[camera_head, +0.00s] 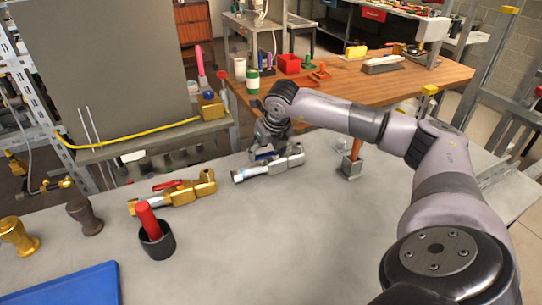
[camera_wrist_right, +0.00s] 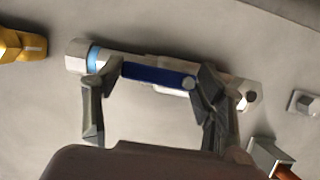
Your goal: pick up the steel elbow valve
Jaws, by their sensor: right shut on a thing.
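The steel elbow valve (camera_head: 270,169) lies on the grey table in the head view, silver with a blue handle. In the right wrist view the valve (camera_wrist_right: 110,58) lies crosswise, with a light blue band near its left end and a dark blue handle on top. My right gripper (camera_head: 268,152) reaches down onto the valve from above. In the right wrist view the fingers of my right gripper (camera_wrist_right: 150,85) are at either end of the blue handle and shut on the valve. Whether the valve is clear of the table is hard to tell. My left gripper is not in view.
A brass valve (camera_head: 175,194) with a red handle lies to the left. A black cup with a red grip (camera_head: 155,238), a blue tray (camera_head: 65,287) and brass and dark fittings stand nearer left. A steel block with an orange handle (camera_head: 353,163) stands right. The table's front middle is clear.

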